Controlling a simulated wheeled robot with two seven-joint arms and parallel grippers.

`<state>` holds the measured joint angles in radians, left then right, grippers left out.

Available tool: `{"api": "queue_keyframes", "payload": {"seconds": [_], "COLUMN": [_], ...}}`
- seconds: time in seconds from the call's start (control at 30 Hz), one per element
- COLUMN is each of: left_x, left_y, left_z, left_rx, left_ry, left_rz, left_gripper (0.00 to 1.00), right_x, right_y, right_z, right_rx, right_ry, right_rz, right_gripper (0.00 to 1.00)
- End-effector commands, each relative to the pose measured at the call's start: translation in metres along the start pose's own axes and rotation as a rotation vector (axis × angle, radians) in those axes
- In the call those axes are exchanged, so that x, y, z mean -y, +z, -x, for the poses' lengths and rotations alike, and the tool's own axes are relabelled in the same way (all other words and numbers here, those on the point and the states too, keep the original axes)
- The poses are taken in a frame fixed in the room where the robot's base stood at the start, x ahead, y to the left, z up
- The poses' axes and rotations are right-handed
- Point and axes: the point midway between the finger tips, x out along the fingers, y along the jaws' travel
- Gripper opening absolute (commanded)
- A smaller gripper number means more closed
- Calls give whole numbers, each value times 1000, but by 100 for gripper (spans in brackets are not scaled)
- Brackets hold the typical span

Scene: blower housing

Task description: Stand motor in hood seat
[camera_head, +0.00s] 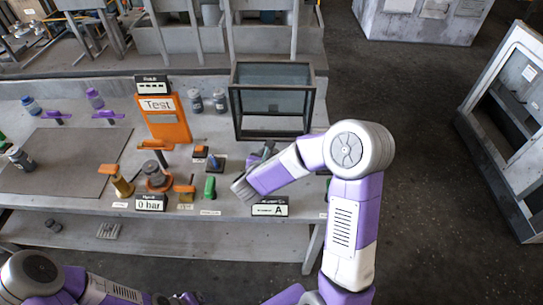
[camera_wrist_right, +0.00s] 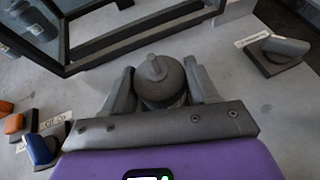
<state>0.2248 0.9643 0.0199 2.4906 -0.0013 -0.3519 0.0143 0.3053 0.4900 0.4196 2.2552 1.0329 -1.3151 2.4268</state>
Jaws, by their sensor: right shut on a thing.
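A grey cylindrical motor (camera_wrist_right: 163,85) with a short shaft on top stands between the two fingers of my right gripper (camera_wrist_right: 160,92) in the right wrist view. The fingers are shut on its sides, and it looks upright. Its lower end is hidden, so I cannot tell whether it touches the bench. In the head view the right gripper (camera_head: 263,152) is mostly hidden by my own arm, just in front of a dark-framed glass box (camera_head: 236,112). I cannot make out the hood seat for certain. My left arm shows at the lower left; its gripper is not visible.
Orange and blue switches (camera_wrist_right: 40,150) lie left of the right gripper. A labelled grey block (camera_wrist_right: 283,50) stands to its right. An orange Test stand (camera_head: 168,125), a green knob (camera_head: 210,187) and several fittings crowd the bench. A dark mat (camera_head: 65,160) has free room.

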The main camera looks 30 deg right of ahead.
Motion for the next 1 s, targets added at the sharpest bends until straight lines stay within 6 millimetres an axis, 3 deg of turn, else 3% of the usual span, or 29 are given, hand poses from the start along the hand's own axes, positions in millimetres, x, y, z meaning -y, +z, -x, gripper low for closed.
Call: {"api": "queue_keyframes", "payload": {"seconds": [0.03, 0.17, 0.57, 1.0], "left_x": [0, 0, -2, -6], "left_y": [0, 0, 0, 1], "left_z": [-1, 0, 5, 16], "left_rx": [0, 0, 0, 0], "left_ry": [0, 0, 0, 0], "left_rz": [0, 0, 0, 0], "left_gripper": [88, 88, 88, 88], "right_x": [0, 0, 0, -1], "right_y": [-1, -1, 3, 3], "right_z": [0, 0, 2, 90], "right_rx": [-1, -2, -2, 0], "right_ry": [0, 0, -1, 6], "right_rz": [0, 1, 1, 3], "right_gripper": [63, 83, 84, 84]}}
